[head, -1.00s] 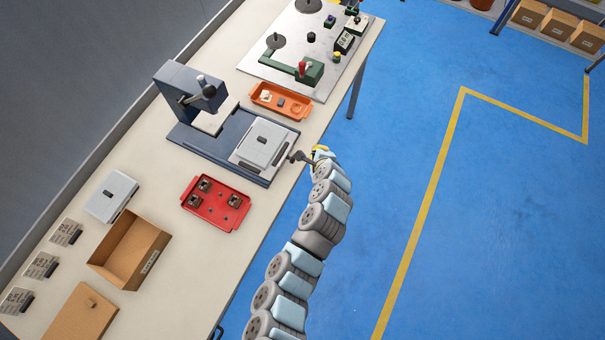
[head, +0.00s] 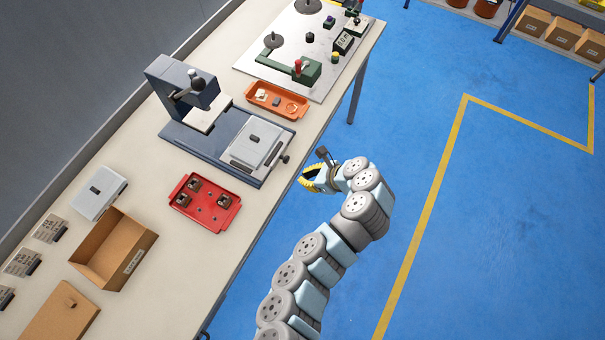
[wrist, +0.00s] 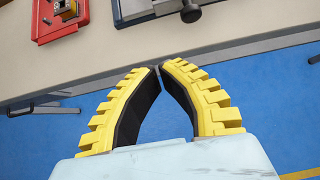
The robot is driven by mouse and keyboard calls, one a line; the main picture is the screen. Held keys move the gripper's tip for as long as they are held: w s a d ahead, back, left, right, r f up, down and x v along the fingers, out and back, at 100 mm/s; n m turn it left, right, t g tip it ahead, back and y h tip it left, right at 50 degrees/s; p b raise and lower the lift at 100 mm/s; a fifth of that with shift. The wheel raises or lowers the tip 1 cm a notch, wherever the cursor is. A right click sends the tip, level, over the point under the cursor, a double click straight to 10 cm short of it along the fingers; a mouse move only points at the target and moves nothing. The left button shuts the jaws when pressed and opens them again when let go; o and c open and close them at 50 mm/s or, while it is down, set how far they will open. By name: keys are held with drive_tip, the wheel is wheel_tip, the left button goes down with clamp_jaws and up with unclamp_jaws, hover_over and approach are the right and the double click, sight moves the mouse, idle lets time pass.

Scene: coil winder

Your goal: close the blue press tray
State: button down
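The blue press (head: 192,95) stands on the bench, its head at the back of a long blue base. The press tray (head: 232,158) is at the front end of the base, apart from the press head, and carries a light grey block (head: 258,140). A dark knob (head: 285,159) sticks out from the tray's front; it also shows at the top of the wrist view (wrist: 190,12). My gripper (head: 306,179) is off the bench edge, in front of the knob and clear of it.
A red tray with parts (head: 206,203) lies left of the press, and an orange tray (head: 277,100) lies beyond it. An open cardboard box (head: 113,250) and a grey lidded block (head: 98,193) are farther left. The floor (head: 430,230) beside my arm is open.

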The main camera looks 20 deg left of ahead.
drive_tip(key=x, duration=0.8)
drive_tip(key=shift+a+f, duration=0.15)
drive_tip(key=shift+a, duration=0.1)
drive_tip(key=shift+w+a, duration=0.15)
drive_tip(key=shift+a, duration=0.4)
drive_tip(key=shift+w+a, duration=0.15)
drive_tip(key=shift+a, duration=0.45)
drive_tip(key=shift+w+a+p, duration=0.15)
drive_tip(key=shift+a+p, duration=0.15)
drive_tip(key=shift+a, duration=0.35)
drive_tip(key=shift+a, duration=0.15)
